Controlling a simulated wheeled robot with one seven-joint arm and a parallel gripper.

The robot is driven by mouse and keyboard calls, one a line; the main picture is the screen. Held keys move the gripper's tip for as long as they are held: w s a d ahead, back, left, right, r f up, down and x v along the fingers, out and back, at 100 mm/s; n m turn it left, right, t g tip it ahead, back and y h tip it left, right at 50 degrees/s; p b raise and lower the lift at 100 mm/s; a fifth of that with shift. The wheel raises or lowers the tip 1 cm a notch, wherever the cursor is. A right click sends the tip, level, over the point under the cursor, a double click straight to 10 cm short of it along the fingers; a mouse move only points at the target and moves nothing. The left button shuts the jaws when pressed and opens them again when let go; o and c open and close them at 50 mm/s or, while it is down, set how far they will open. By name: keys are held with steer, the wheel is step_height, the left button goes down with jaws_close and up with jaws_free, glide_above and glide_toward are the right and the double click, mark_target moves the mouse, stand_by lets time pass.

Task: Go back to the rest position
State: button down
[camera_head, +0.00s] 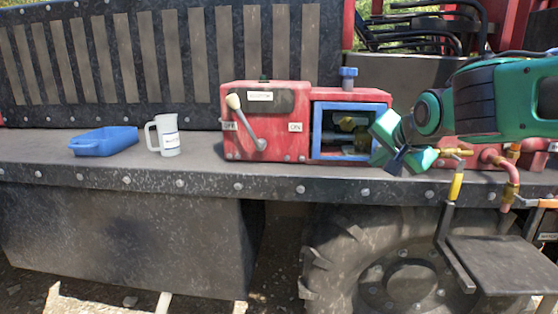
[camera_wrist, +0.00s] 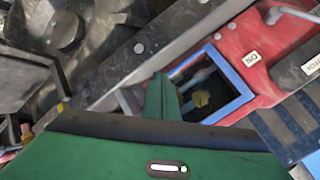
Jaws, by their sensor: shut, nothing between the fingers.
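My green gripper (camera_head: 402,160) is at the right in the head view, just in front of the right edge of the blue-framed opening (camera_head: 316,130) of the red box (camera_head: 270,140). It is shut and empty. In the wrist view my gripper's green finger (camera_wrist: 163,98) points toward the same opening, whose blue frame (camera_wrist: 232,72) stands to its right. Inside the opening are dark space and a yellowish brass part (camera_wrist: 201,98). I cannot tell whether the gripper touches the frame.
A blue tray (camera_head: 104,141) and a white mug (camera_head: 168,136) stand on the ledge (camera_head: 120,170) at left. The box has a lever (camera_head: 246,122) and a blue knob (camera_head: 348,78). Pipes with a yellow-handled valve (camera_head: 456,186) are at right. A wheel (camera_head: 385,260) is below.

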steer(key=s+d+f+n+g+h, duration=0.15)
steer(key=s+d+f+g, duration=0.35)
steer(key=s+d+f, duration=0.75)
steer(key=s+d+f+g, duration=0.1)
steer(key=s+f+g, duration=0.1)
steer(key=s, duration=0.5)
steer(key=s+d+f+n+g+y, duration=0.1)
steer(key=s+d+f+g, duration=0.1)
steer(key=s, duration=0.6)
steer(key=s+d+f+g, duration=0.1)
steer(key=s+f, duration=0.2)
steer(key=s, duration=0.4)
steer(key=shift+s+d+f+g, duration=0.25)
steer(key=shift+d+f+g, duration=0.05)
steer(key=shift+g, duration=0.1)
steer(key=shift+n, duration=0.25)
steer(key=shift+w+f, duration=0.25)
steer(key=shift+w, duration=0.4)
